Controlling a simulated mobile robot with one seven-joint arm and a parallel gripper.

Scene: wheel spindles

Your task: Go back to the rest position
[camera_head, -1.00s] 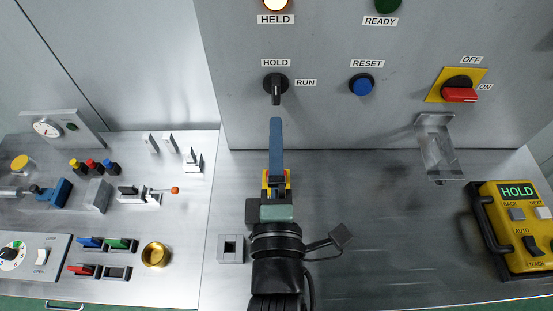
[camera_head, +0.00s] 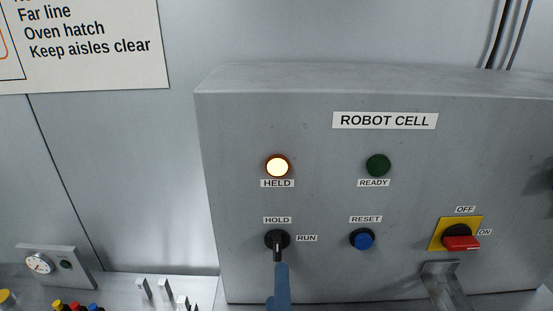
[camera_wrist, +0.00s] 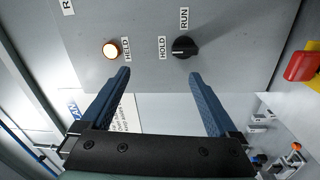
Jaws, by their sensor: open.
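My gripper (camera_wrist: 160,74) is open and empty in the wrist view, its two blue fingers spread apart. In the head view only one blue finger (camera_head: 281,287) shows at the bottom edge, its tip just under the black HOLD/RUN knob (camera_head: 277,241). The rest of my arm is out of that view. In the wrist view the knob (camera_wrist: 184,47) lies beyond the tip of the right finger, not between the fingers. I cannot tell whether that finger touches it. The HELD lamp (camera_head: 277,166) is lit amber; the READY lamp (camera_head: 378,165) is dark green.
The grey ROBOT CELL panel (camera_head: 300,110) also carries a blue RESET button (camera_head: 362,239) and a red OFF/ON switch (camera_head: 461,242) on yellow. A metal bracket (camera_head: 440,283) juts out below the switch. A small gauge box (camera_head: 55,264) stands at lower left.

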